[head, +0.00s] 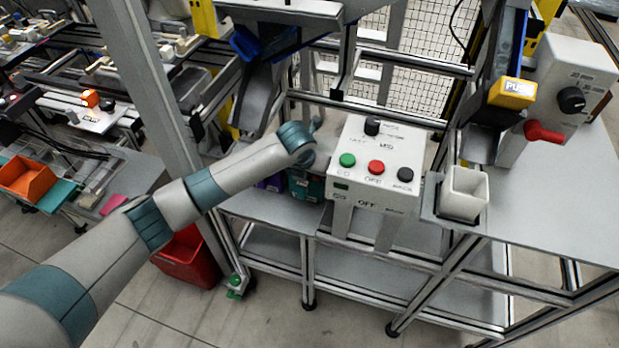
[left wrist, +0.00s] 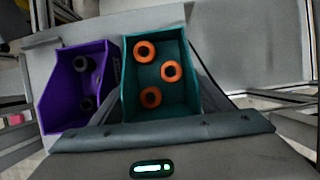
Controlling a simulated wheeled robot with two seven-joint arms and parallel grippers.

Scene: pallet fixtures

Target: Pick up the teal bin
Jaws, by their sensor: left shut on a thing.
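The teal bin (left wrist: 174,113) is in the middle of the left wrist view, with three orange rings (left wrist: 171,71) lying inside it. My left gripper (left wrist: 160,82) is shut on the teal bin, its dark fingers along the bin's two sides. In the head view the teal bin (head: 307,187) shows only in part below my left wrist, on the grey bench beside the control box. My left fingers are hidden there behind the wrist. I cannot tell whether the bin touches the bench. My right gripper is not in view.
A purple bin (left wrist: 57,95) with dark rings stands close beside the teal bin. A control box (head: 378,160) with coloured buttons stands just right of it. A white container (head: 464,193) is further right. A red bin (head: 187,258) is on the floor, and a frame post rises left.

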